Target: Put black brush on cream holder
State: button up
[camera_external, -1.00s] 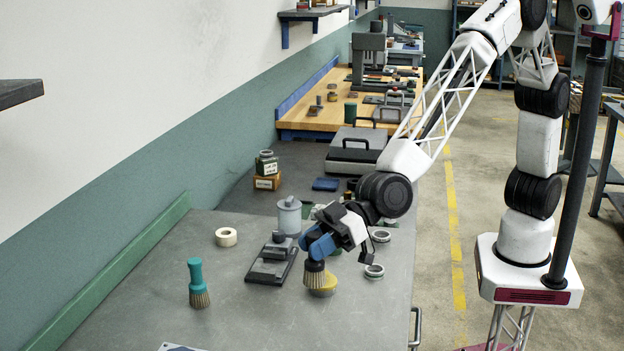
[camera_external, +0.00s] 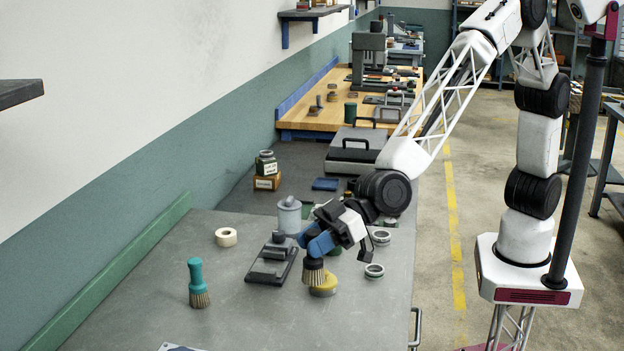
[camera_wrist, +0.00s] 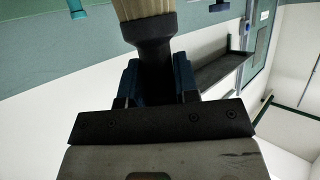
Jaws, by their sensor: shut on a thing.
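The black brush (camera_external: 313,264) is in my gripper (camera_external: 316,246), its tan bristles pointing down. My gripper is shut on its dark handle. In the wrist view the brush (camera_wrist: 150,35) sits between the blue fingers of my gripper (camera_wrist: 157,82). A cream ring (camera_external: 226,237), which looks like the cream holder, lies flat on the grey bench to the left of my gripper, apart from the brush. Nothing stands on the ring. The brush overlaps a yellow round piece (camera_external: 326,287) in the external view; whether they touch I cannot tell.
A dark grey block tool (camera_external: 272,262) lies between the ring and my gripper. A teal brush (camera_external: 197,283) stands at front left. A grey canister (camera_external: 289,214) stands behind. Grey rings (camera_external: 374,271) lie to the right. The bench front is mostly clear.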

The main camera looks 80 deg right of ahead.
jog(key=shift+w+r, duration=0.25)
jog(key=shift+w, duration=0.35)
jog(key=w+d+r+m+t+h, duration=0.25)
jog(key=w+d+m+h, duration=0.25)
jog(key=w, duration=0.5)
jog(key=w+d+r+m+t+h, duration=0.1)
jog(key=w+d+r+m+h, duration=0.35)
jog(key=w, duration=0.55)
jog(key=w+d+f+m+g+h, duration=0.2)
jog(key=w+d+m+h, duration=0.2)
jog(key=d, duration=0.5)
jog(key=w+d+f+m+g+h, duration=0.2)
jog(key=d+m+h, duration=0.4)
jog(key=d, duration=0.3)
jog(key=shift+w+d+f+g+h, duration=0.2)
jog(key=shift+w+g+h, duration=0.25)
jog(key=shift+w+g, duration=0.65)
jog(key=shift+w+t, duration=0.2)
jog(key=shift+t, duration=0.05)
jog(key=shift+f, duration=2.45)
